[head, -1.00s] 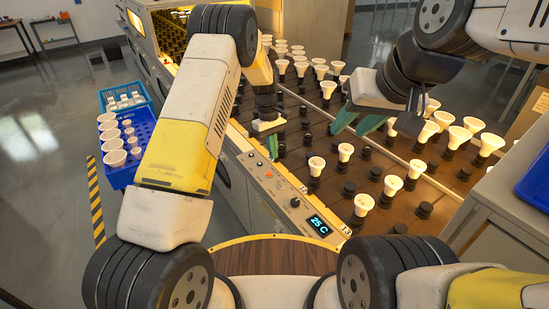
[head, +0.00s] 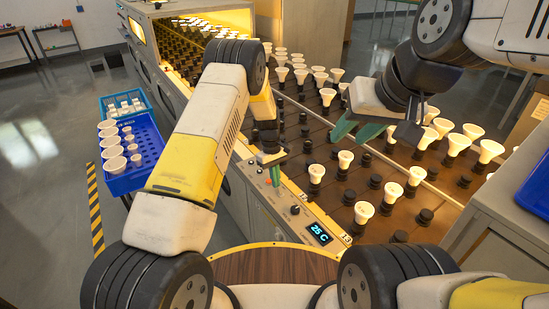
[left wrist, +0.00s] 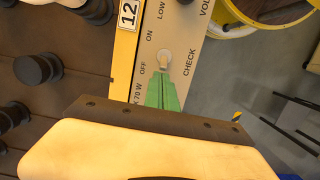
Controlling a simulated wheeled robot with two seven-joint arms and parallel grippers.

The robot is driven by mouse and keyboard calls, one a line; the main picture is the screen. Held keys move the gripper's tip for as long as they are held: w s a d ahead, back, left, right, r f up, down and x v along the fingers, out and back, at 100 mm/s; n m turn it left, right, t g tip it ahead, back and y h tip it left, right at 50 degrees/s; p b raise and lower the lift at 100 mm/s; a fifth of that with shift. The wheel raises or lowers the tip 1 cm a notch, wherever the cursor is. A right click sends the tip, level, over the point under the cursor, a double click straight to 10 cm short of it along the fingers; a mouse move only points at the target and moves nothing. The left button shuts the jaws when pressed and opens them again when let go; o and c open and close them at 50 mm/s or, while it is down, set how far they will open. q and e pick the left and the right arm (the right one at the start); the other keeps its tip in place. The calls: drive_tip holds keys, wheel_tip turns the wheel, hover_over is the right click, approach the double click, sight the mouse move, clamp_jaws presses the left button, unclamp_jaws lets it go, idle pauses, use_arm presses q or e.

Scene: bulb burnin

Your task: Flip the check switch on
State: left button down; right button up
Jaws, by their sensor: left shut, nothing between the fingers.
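The check switch (left wrist: 163,58) is a small pale lever on the beige control panel (left wrist: 185,30), between the ON and OFF labels and beside the word CHECK. My left gripper's green fingers (left wrist: 162,90) are shut with nothing between them. Their tips are very close to the lever, on its near side in the left wrist view; I cannot tell whether they touch. In the head view the left gripper (head: 275,176) points down at the panel's front edge, and its fingers hide the switch. My right gripper (head: 350,133) is open and empty above the bulb rack.
The rack (head: 330,205) holds several lit bulbs and dark sockets beside the panel. A display (head: 319,233) reads 25 C. A blue bin (head: 535,185) is at the right edge.

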sight(279, 187)
use_arm(q)
drive_tip(key=shift+f, duration=0.35)
drive_tip(key=shift+s+d+r+t+y, duration=0.2)
drive_tip(key=shift+s+t+y, duration=0.1)
drive_tip(key=shift+t, duration=0.2)
drive_tip(key=shift+s+d+r+t+y, duration=0.35)
drive_tip(key=shift+t+y, duration=0.25)
drive_tip(key=shift+t, duration=0.3)
drive_tip(key=shift+s+d+r+t+y, duration=0.15)
drive_tip(key=shift+s+t+y, duration=0.15)
drive_tip(key=shift+t+y, duration=0.25)
drive_tip(key=shift+s+d+f+t+y, duration=0.15)
drive_tip(key=shift+s+t+y, duration=0.15)
drive_tip(key=shift+t, duration=0.35)
drive_tip(key=shift+s+r, duration=0.1)
drive_tip(key=shift+r, duration=0.05)
drive_tip(key=shift+d, duration=0.1)
drive_tip(key=shift+r, duration=0.1)
drive_tip(key=shift+r, duration=0.7)
